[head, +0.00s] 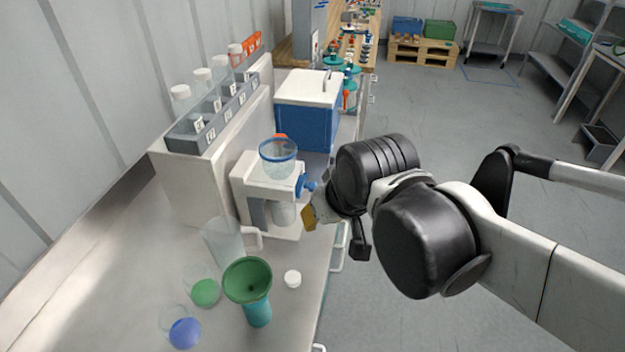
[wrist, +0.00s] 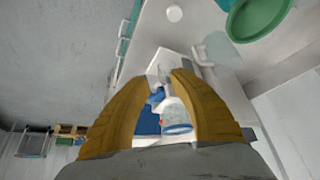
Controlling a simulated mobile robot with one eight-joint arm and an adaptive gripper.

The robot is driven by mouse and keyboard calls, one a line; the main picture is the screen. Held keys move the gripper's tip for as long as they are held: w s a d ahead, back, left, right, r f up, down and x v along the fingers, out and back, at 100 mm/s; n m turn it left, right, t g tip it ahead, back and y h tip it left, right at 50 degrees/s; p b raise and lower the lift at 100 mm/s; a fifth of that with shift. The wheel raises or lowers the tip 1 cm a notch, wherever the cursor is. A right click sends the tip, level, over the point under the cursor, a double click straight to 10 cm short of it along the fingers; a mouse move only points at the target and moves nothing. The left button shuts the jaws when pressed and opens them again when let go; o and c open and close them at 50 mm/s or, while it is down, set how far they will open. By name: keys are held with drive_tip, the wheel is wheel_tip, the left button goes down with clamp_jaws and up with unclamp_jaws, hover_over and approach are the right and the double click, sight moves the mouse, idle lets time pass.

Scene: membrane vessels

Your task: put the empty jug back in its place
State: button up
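The clear jug (head: 222,242) with a pale handle stands upright on the counter, in front of the white stand (head: 253,185). It looks empty. In the wrist view the jug (wrist: 217,47) is beyond my fingertips, its handle toward the left. My gripper (head: 308,214) is at the stand's right side, near its blue tap (head: 305,186), apart from the jug. In the wrist view my gripper (wrist: 168,78) has its yellow fingers apart with nothing held between them. The tap and a blue-rimmed clear vessel (wrist: 177,122) show through the gap. I cannot tell which spot is the jug's place.
A green funnel (head: 247,280) sits in a teal bottle. A white cap (head: 292,279) and two clear containers with green (head: 205,293) and blue (head: 185,333) contents are close by. A numbered rack (head: 213,115) and a blue cooler (head: 307,125) stand behind. The floor at right is open.

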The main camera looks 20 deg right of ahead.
drive_tip(key=shift+m+t+h, duration=0.3)
drive_tip(key=shift+m+t, duration=0.2)
drive_tip(key=shift+t, duration=0.1)
drive_tip(key=s+d, duration=0.1)
drive_tip(key=s, duration=0.1)
drive_tip(key=s+d, duration=0.2)
